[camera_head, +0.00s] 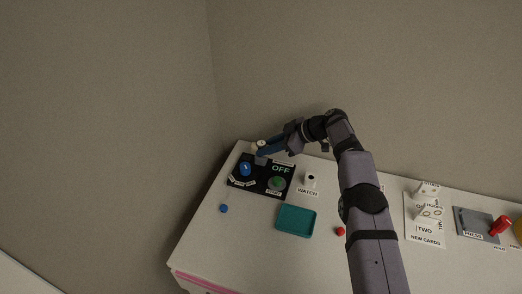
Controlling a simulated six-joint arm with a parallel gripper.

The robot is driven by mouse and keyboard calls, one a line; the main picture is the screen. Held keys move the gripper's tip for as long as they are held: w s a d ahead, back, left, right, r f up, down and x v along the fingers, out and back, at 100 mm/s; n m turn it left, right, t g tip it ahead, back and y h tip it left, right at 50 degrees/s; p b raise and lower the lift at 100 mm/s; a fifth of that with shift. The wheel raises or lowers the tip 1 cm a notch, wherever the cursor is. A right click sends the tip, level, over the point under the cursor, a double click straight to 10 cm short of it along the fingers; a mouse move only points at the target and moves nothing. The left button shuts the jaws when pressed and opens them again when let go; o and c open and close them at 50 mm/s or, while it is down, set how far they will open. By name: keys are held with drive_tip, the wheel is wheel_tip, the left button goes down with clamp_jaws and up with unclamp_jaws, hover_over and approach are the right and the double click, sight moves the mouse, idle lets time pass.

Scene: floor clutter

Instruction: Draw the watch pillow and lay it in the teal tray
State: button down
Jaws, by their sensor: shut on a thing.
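My gripper (262,151) is at the far left of the table top, over the back edge of a black panel. It is shut on a small cream thing (261,144), which is too small to identify surely as the watch pillow. A white holder (311,179) with a dark opening and a WATCH label stands right of the panel, apart from my gripper. The teal tray (296,231) lies in front of this holder, and it looks empty.
The black panel (260,188) carries a blue knob (246,169), a green button (276,183) and an OFF sign. A blue piece (224,208) and a red piece (340,231) lie loose. Cards (425,230) and a grey panel with a red lever (501,225) stand right.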

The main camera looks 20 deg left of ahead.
drive_tip(key=shift+r, duration=0.6)
idle(0.5)
drive_tip(key=shift+r+p, duration=0.9)
drive_tip(key=shift+r, duration=0.9)
drive_tip(key=shift+d, duration=0.1)
drive_tip(key=shift+s+d, duration=0.2)
drive_tip(key=shift+d, duration=0.4)
drive_tip(key=s+d+r+n+g, duration=0.2)
drive_tip(key=s+d, duration=0.5)
drive_tip(key=d, duration=0.2)
drive_tip(key=r+n+g, duration=0.2)
hover_over(303, 220)
drive_tip(key=shift+h, duration=0.4)
drive_tip(key=shift+f+p, duration=1.35)
drive_tip(key=shift+f, duration=3.9)
drive_tip(key=shift+f, duration=0.2)
